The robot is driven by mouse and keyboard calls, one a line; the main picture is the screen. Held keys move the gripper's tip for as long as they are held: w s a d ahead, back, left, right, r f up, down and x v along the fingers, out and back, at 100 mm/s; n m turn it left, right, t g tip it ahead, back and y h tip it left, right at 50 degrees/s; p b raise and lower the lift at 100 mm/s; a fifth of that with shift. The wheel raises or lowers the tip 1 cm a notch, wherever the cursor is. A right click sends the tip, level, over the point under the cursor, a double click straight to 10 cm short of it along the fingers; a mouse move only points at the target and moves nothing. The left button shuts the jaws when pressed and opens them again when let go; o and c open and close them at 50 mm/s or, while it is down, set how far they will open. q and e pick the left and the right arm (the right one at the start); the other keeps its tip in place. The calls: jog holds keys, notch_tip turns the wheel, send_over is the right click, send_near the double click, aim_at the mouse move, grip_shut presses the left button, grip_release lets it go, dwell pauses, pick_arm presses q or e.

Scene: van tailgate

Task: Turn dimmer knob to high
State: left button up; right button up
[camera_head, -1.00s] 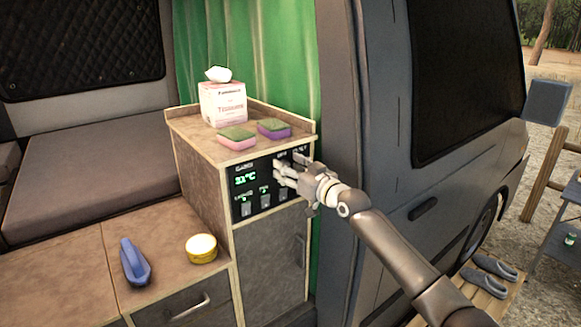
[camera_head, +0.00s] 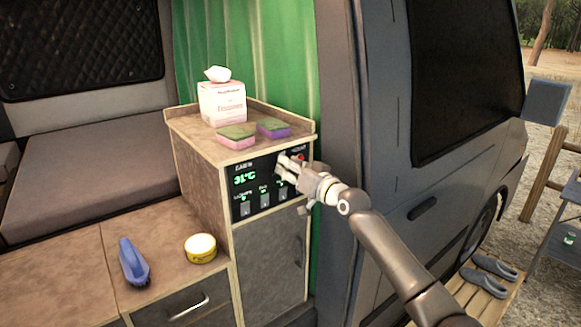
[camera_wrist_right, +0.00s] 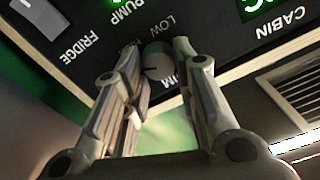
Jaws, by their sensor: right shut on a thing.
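The black control panel (camera_head: 240,200) is on the front of the wooden cabinet and shows a green 31°C reading with several switches below it. The round grey dimmer knob (camera_wrist_right: 157,62) shows in the right wrist view, with DIM and LOW lettering beside it. My right gripper (camera_wrist_right: 157,58) has its two fingers around the knob, one on each side, shut on it. In the head view my right gripper (camera_head: 283,163) is against the upper right part of the panel and hides the knob. My left gripper is out of view.
A tissue box (camera_head: 223,102) and two sponges (camera_head: 236,137) stand on the cabinet top. A blue brush-like object (camera_head: 134,262) and a yellow tin (camera_head: 200,248) lie on the lower counter. The van's side wall (camera_head: 350,130) is close to my right arm.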

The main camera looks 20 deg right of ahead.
jog(key=o, duration=1)
jog(key=shift+o, duration=0.2)
jog(key=v, duration=1.2)
jog(key=shift+r, duration=0.1)
